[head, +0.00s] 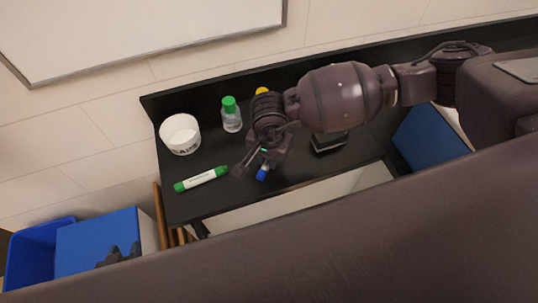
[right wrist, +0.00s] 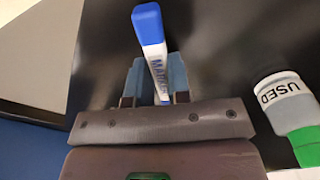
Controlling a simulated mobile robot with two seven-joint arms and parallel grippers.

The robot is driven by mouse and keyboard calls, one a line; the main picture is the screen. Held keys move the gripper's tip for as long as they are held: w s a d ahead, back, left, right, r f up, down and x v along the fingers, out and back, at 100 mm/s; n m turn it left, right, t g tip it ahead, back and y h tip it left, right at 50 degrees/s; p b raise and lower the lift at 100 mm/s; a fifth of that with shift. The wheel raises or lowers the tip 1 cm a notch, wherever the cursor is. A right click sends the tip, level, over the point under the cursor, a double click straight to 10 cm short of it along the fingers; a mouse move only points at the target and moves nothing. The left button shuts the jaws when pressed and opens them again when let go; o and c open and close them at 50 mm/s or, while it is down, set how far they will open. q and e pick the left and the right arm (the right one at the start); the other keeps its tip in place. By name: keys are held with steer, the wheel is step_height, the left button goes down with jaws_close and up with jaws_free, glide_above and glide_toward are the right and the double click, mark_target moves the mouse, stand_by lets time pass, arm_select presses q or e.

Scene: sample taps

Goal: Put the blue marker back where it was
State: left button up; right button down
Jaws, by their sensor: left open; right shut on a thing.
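The blue marker has a blue cap (head: 262,175) and a white body with dark lettering. In the right wrist view the marker (right wrist: 149,28) stands up between the two fingers of my right gripper (right wrist: 157,75). My right gripper (head: 256,165) is shut on it, over the front part of the black shelf (head: 215,205). I cannot tell whether the marker touches the shelf. My left gripper (head: 121,255) is dark, open and empty at the lower left, in front of the blue bins.
On the shelf are a green marker (head: 201,179), a white tub (head: 180,135), a green-capped bottle (head: 231,116), a yellow-topped item (head: 262,91) partly hidden by my arm, and a black block (head: 328,142). A bottle labelled USED (right wrist: 283,98) is close by. A whiteboard (head: 130,30) hangs behind.

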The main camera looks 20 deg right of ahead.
steer(key=shift+f, duration=0.1)
steer(key=shift+f, duration=0.1)
steer(key=c, duration=1.1)
jaws_free()
steer(key=shift+r+b, duration=0.9)
steer(key=shift+r, duration=5.25)
